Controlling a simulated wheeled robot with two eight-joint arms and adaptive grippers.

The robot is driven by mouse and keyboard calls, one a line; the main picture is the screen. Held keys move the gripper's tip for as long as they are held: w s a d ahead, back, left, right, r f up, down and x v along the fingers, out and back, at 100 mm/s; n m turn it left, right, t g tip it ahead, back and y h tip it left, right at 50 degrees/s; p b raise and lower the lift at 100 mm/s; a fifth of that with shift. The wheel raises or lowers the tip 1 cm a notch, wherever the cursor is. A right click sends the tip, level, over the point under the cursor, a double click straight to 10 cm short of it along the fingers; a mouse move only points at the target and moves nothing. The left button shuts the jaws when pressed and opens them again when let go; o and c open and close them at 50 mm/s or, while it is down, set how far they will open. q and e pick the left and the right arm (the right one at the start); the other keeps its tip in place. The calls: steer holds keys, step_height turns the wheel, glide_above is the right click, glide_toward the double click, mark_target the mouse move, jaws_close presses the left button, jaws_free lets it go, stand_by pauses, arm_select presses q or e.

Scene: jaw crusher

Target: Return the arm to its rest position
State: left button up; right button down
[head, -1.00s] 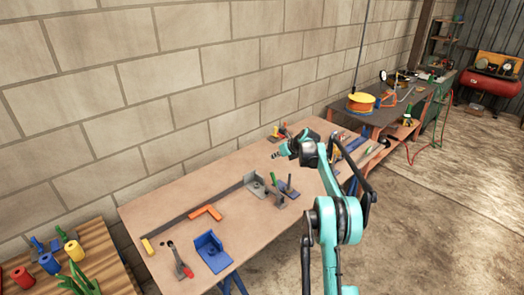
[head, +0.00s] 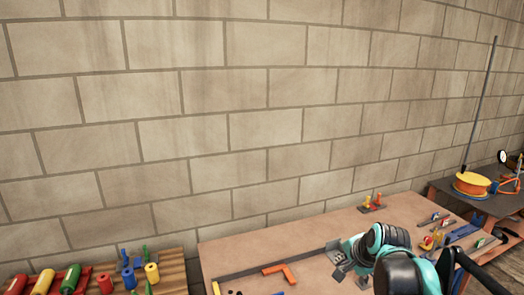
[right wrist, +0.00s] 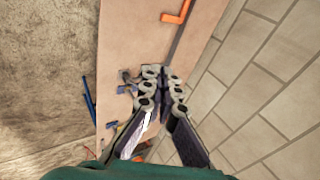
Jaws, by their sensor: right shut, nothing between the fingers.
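My right arm comes in from the lower right of the head view, its teal and black wrist above the workbench (head: 300,236). My right gripper shows clearly in the right wrist view (right wrist: 163,74), fingers shut with nothing between them. It points over the bench top and seems to hold nothing. In the head view its fingers are hard to make out against the grey metal bracket at the end of a dark bar (head: 270,263). My left gripper is in neither view.
An orange angle piece (head: 280,272) lies beside the dark bar. An orange reel (head: 472,184) is on the dark table at right. A block wall rises behind.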

steer(key=s+a+f+n, duration=0.1)
steer(key=s+f+n, duration=0.3)
steer(key=s, duration=0.3)
steer(key=s+a+f+n, duration=0.1)
steer(key=s+f+n, duration=0.2)
steer(key=s, duration=0.4)
steer(key=s+a+f+n+h+b, duration=0.1)
steer(key=s+a+f+n, duration=0.1)
steer(key=s+f+n, duration=0.2)
steer(key=s+n, duration=0.2)
steer(key=s, duration=0.2)
steer(key=shift+f, duration=0.35)
